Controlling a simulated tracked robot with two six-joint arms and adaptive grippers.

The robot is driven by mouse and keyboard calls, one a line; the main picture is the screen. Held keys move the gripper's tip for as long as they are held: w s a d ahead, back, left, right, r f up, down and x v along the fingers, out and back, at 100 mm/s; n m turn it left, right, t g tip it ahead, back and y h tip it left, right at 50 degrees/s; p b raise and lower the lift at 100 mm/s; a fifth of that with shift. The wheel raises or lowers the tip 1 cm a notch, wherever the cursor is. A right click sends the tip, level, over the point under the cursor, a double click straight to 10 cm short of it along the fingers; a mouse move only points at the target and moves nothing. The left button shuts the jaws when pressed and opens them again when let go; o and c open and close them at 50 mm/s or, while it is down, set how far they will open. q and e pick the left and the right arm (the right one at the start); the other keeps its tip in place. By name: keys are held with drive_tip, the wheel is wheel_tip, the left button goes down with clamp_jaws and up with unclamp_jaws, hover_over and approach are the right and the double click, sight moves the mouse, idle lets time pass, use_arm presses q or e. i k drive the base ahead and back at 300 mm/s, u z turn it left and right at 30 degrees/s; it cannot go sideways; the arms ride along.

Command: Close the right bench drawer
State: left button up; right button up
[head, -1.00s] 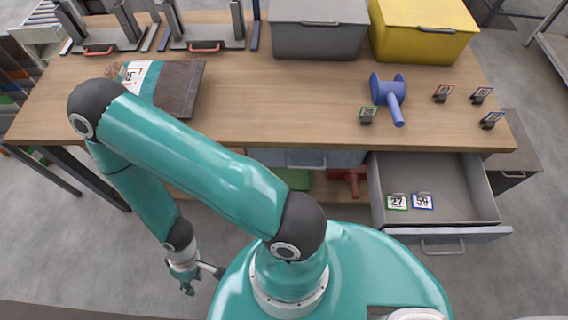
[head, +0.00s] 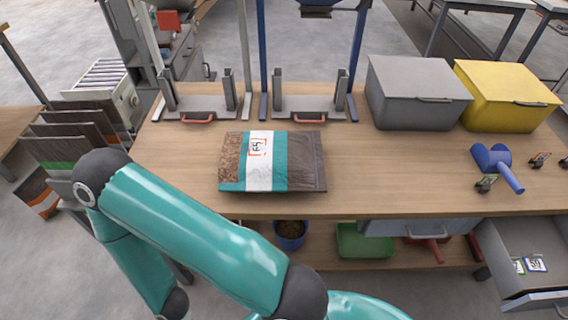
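The right bench drawer (head: 516,246) is at the lower right of the head view, under the bench top. It is pulled open and cut off by the right picture edge. Small numbered tags (head: 535,264) lie inside it. Its front panel (head: 538,299) with a handle is at the bottom right. My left arm crosses the lower left, but its gripper is below the picture. My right arm and gripper are not seen.
On the wooden bench (head: 400,175) are a pellet bag (head: 307,165), a grey bin (head: 415,95), a yellow bin (head: 505,97) and a blue scoop-like tool (head: 492,160). A green tray (head: 362,240) and a blue bucket (head: 291,233) stand on the shelf below.

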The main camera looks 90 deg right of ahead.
sight(499, 239)
drive_tip(key=u, duration=0.3)
drive_tip(key=i, duration=0.5)
drive_tip(key=z, duration=1.8)
drive_tip(key=i, duration=0.2)
drive_tip(key=z, duration=2.45)
drive_tip(key=i, duration=0.35)
drive_tip(key=z, duration=1.5)
drive_tip(key=k, duration=0.6)
drive_tip(key=z, duration=0.5)
drive_tip(key=i, duration=1.45)
drive_tip(key=u, duration=0.4)
